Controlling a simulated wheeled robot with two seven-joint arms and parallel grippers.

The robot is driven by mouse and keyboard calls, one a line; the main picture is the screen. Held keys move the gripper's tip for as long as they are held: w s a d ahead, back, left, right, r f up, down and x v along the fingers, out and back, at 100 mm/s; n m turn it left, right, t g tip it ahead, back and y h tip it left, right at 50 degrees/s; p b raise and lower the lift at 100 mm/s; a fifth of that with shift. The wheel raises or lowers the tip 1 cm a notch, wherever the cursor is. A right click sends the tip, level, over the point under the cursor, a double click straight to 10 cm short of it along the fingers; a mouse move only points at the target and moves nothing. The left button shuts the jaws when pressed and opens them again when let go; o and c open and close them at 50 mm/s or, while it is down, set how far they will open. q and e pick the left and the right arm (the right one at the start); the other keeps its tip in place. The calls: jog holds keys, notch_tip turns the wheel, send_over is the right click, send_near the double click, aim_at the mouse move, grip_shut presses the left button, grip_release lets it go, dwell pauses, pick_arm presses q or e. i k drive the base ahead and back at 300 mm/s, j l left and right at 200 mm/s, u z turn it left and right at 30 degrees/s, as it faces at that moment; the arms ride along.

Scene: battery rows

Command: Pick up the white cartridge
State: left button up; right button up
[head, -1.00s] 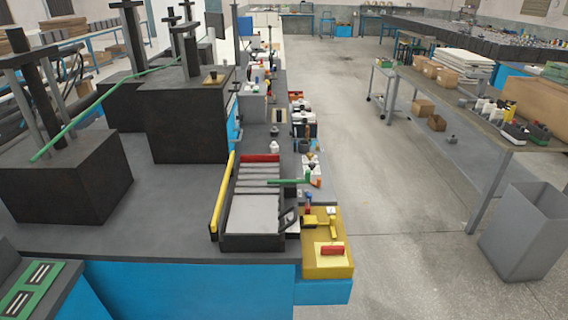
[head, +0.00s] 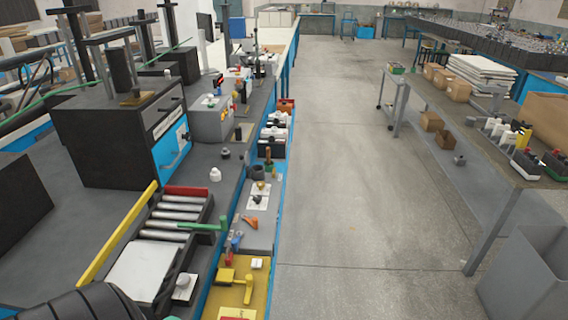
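No single thing stands out clearly as the white cartridge. Several small upright white pieces (head: 497,130) stand among dark ones on the long table at the right. A small white bottle-like piece (head: 215,174) stands on the left bench, beyond the roller tray. More white pieces (head: 276,134) sit in dark holders along the bench's right side. Neither of my grippers shows in the head view. A dark ribbed shape fills the bottom left corner, and I cannot tell what it is.
The left bench holds a roller tray (head: 141,268) with a yellow bar (head: 118,232), a green lever (head: 204,225) and black press blocks (head: 110,135). The right table (head: 455,108) carries cardboard boxes (head: 453,87). A grey bin (head: 520,275) stands at lower right. The floor aisle between is clear.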

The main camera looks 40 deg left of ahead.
aim_at(215, 175)
jog(key=i+l, duration=0.1)
jog(key=i, duration=0.35)
jog(key=i+l+u, duration=0.1)
jog(key=i, duration=0.35)
jog(key=i+u, duration=0.2)
jog(key=u, duration=0.25)
jog(key=i+u, duration=0.2)
jog(key=u, duration=0.2)
jog(key=i+l+u, duration=0.15)
jog(key=u, duration=0.3)
jog(key=i+u, duration=0.2)
jog(key=u, duration=0.25)
jog(key=i+l+u, duration=0.15)
jog(key=u, duration=0.3)
jog(key=i+l+u, duration=0.15)
jog(key=u, duration=0.35)
jog(key=i+l+u, duration=0.1)
jog(key=l+u, duration=0.35)
jog(key=j, duration=0.1)
